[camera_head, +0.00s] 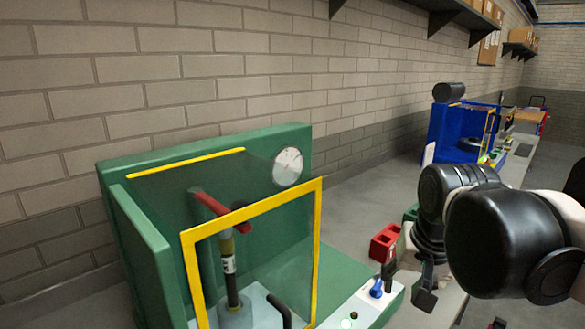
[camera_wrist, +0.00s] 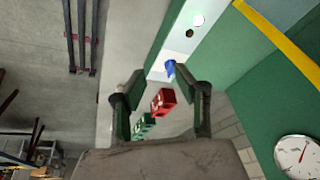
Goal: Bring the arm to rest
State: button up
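My arm (camera_head: 505,240) reaches in from the right in the head view, over the bench. My gripper (camera_head: 407,286) points downward beside the right end of the green station. In the wrist view my gripper (camera_wrist: 160,90) has its two dark fingers apart, with nothing held between them. A red block (camera_wrist: 163,102) and a blue knob (camera_wrist: 170,68) show through the gap, beyond the fingers. In the head view the blue knob (camera_head: 376,288) sits on the station's front ledge, just left of the fingers.
The green station (camera_head: 205,150) has a yellow-framed clear door (camera_head: 250,250), a red-handled valve (camera_head: 222,212) and a dial gauge (camera_head: 288,166). The red block (camera_head: 385,243) lies on the bench behind my gripper. A blue station (camera_head: 455,135) stands farther back.

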jog(key=s+f+n+t, duration=0.2)
jog(key=s+f+t, duration=0.1)
jog(key=s, duration=0.4)
jog(key=shift+s+f+n, duration=0.4)
jog(key=shift+f, duration=0.5)
dwell(0.7)
notch_tip(320, 180, up, 7)
jog(key=m+g+p, duration=0.7)
jog(key=p, duration=0.1)
send_over(378, 284)
notch_tip(378, 284, down, 14)
jog(key=shift+r+p, duration=0.15)
jog(key=shift+p, duration=0.15)
jog(key=shift+c, duration=0.5)
grip_shut()
